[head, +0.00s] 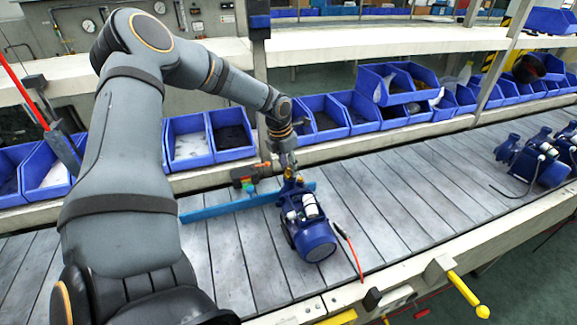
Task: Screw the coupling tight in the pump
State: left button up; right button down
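A blue pump (308,228) with a round motor end stands on the slatted conveyor (400,205), near the middle of the head view. A small brass-coloured coupling (288,174) shows at the top of the pump, right under my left gripper (287,163). The gripper reaches down from above, its fingers at or around the coupling. The fingers are too small to tell whether they are closed on it. How deep the coupling sits in the pump is also too small to tell. My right gripper is not in view.
A blue bar (235,205) lies across the conveyor behind the pump, with a small orange and dark device (243,178) by it. More blue pumps (535,160) stand at right. Blue bins (325,115) line the back. A yellow handle (468,292) sticks out at the front edge.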

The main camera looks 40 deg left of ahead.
pick_arm(q)
grip_shut()
jog(key=shift+f+m+b, duration=0.2)
jog(key=shift+m+b, duration=0.85)
jog(key=shift+m, duration=0.05)
jog(key=shift+r+m, duration=0.1)
jog(key=shift+m, duration=0.3)
jog(key=shift+r+h, duration=0.2)
jog(key=shift+h, duration=0.1)
jog(key=shift+m, duration=0.3)
